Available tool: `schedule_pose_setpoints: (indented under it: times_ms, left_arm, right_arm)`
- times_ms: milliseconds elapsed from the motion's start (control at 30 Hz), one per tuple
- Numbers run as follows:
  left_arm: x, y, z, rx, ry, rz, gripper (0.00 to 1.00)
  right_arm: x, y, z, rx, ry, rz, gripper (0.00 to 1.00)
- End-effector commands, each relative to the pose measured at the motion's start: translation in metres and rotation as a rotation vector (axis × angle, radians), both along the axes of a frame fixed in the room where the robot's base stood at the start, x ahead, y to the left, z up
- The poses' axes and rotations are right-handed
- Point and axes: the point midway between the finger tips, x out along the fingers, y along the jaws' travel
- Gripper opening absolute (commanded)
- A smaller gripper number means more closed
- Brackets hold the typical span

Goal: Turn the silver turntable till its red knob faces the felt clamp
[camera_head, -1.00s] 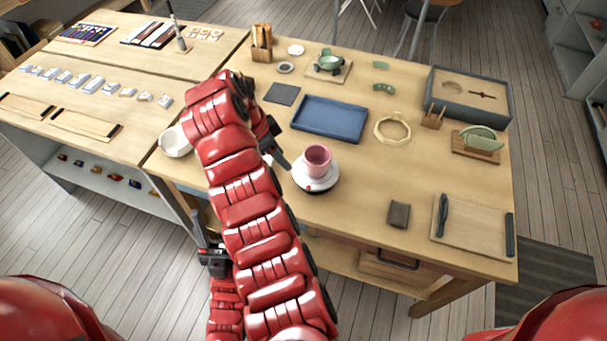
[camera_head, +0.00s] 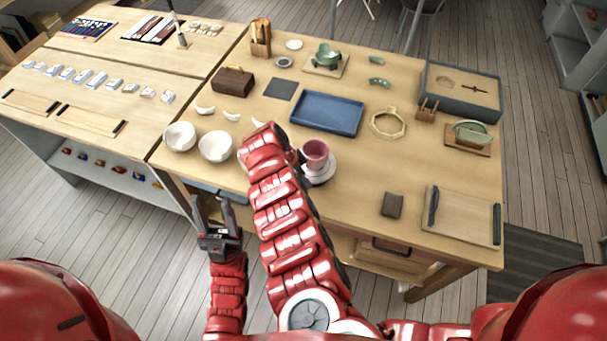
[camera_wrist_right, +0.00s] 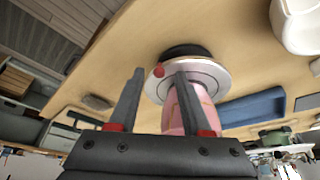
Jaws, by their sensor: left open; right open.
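The silver turntable (camera_head: 322,177) sits near the table's front edge with a pink cup (camera_head: 315,152) standing on it. In the right wrist view the turntable (camera_wrist_right: 215,77) shows its dark base and its red knob (camera_wrist_right: 158,70) at the rim. My right gripper (camera_wrist_right: 160,73) is open, and in that view the knob appears between its fingertips; I cannot tell contact. In the head view the right arm hides the knob and most of that gripper. My left gripper (camera_head: 214,215) is open and empty, in front of the table. I cannot tell which object is the felt clamp.
White bowls (camera_head: 215,146) and white shards (camera_head: 231,116) lie left of the turntable. A blue tray (camera_head: 327,113) lies behind it, and an octagonal wooden ring (camera_head: 388,123) behind right. A dark block (camera_head: 391,205) and a board (camera_head: 462,217) lie right. Bare tabletop separates them.

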Motion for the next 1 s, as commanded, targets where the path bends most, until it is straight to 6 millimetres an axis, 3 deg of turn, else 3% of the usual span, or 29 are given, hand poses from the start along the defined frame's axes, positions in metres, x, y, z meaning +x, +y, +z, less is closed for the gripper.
schedule_pose_setpoints:
  times_ms: [267,533,1000]
  left_arm:
    - [0.0000,0.0000,0.0002,0.000,0.000,0.000,0.50]
    - [0.0000,0.0000,0.0001,0.000,0.000,0.000,0.50]
    - [0.0000,0.0000,0.0002,0.000,0.000,0.000,0.50]
  right_arm:
    - [-0.0001,-0.0001,-0.0020,0.000,0.000,0.001,0.48]
    - [-0.0001,-0.0002,-0.0020,0.000,0.000,0.001,0.02]
    - [0.0000,-0.0004,-0.0018,-0.001,0.001,0.001,0.00]
